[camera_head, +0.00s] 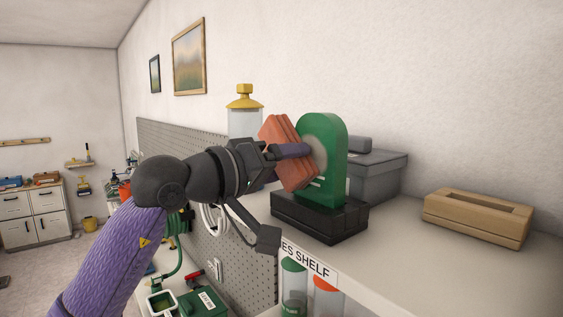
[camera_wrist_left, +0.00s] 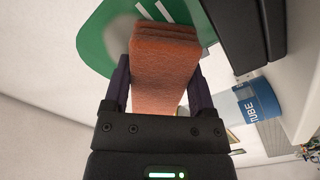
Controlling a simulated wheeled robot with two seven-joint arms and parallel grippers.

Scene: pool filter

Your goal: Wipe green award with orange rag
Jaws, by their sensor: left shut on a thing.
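The green award (camera_head: 333,152) stands upright on a black base (camera_head: 318,217) on the shelf, with a pale round patch on its face. My left gripper (camera_head: 290,150) is shut on the orange rag (camera_head: 281,135), a folded stack, and holds it close against the front of the award. In the left wrist view the orange rag (camera_wrist_left: 164,70) sits between the two fingers, and the green award (camera_wrist_left: 108,42) is just beyond it. I cannot tell whether rag and award touch. The rag and fingers hide part of the award's face. My right gripper does not show.
A grey box (camera_head: 375,172) stands right behind the award. A wooden block with a slot (camera_head: 478,216) lies farther right on the shelf (camera_head: 400,255). A clear bottle with a yellow cap (camera_head: 244,112) stands behind my gripper. Shelf room is free between award and block.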

